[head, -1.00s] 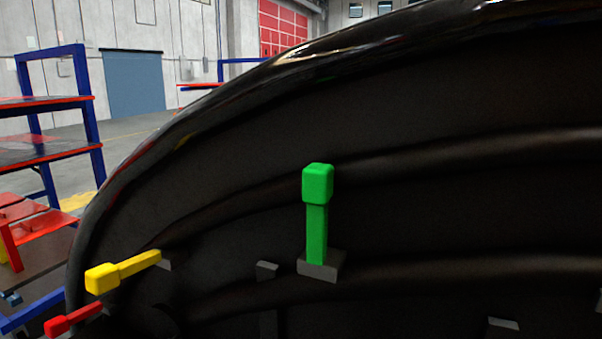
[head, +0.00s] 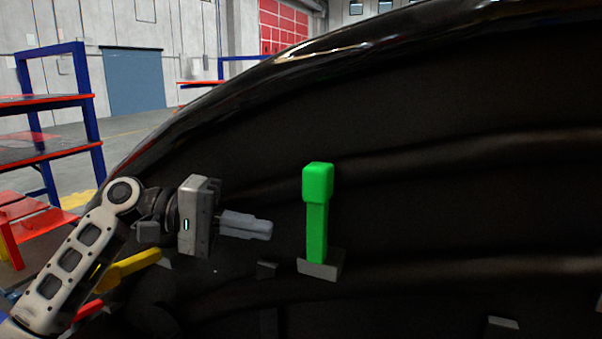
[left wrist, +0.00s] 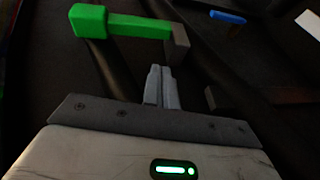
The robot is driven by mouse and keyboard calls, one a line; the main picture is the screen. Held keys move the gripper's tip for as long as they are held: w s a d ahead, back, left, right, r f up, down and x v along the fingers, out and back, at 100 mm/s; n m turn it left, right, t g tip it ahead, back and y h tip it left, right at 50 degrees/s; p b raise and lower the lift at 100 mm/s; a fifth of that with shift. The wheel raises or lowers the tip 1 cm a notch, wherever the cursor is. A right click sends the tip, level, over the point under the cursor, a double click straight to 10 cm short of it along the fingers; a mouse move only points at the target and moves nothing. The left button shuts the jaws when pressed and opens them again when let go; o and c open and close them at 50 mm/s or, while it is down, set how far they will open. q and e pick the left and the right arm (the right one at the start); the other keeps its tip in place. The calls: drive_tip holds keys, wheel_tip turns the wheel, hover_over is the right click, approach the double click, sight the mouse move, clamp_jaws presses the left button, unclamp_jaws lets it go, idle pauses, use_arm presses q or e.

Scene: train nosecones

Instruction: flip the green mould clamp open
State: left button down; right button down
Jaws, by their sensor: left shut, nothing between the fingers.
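The green mould clamp (head: 317,215) stands upright on its small grey base (head: 321,268) on the dark curved mould (head: 450,215). In the left wrist view the green clamp (left wrist: 140,25) lies across the top, beyond the fingertips. My left gripper (head: 268,230) is shut and empty. It points right, just left of the clamp's stem, with a small gap in the head view. The fingers also show together in the left wrist view (left wrist: 162,70). My right gripper is not in view.
A yellow clamp (head: 130,268) and a red clamp (head: 88,310) sit at lower left, partly behind my left arm. A blue clamp (left wrist: 228,17) shows in the left wrist view. Small grey blocks (head: 267,270) stick out of the mould. Racks (head: 50,150) stand at far left.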

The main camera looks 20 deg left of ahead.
use_arm(q)
drive_tip(key=h, duration=0.2)
approach(302, 174)
drive_tip(key=w+a+f, duration=0.2)
drive_tip(key=w, duration=0.2)
drive_tip(key=shift+w+r, duration=0.15)
drive_tip(key=shift+d, duration=0.1)
drive_tip(key=p+x, duration=0.2)
drive_tip(key=x, duration=0.7)
drive_tip(key=shift+w+d+r+p, duration=0.1)
drive_tip(key=shift+d+r+p, duration=0.1)
drive_tip(key=shift+p, duration=0.1)
drive_tip(key=shift+w+d+f, duration=0.1)
drive_tip(key=shift+d+f, duration=0.05)
drive_tip(key=shift+d, duration=0.15)
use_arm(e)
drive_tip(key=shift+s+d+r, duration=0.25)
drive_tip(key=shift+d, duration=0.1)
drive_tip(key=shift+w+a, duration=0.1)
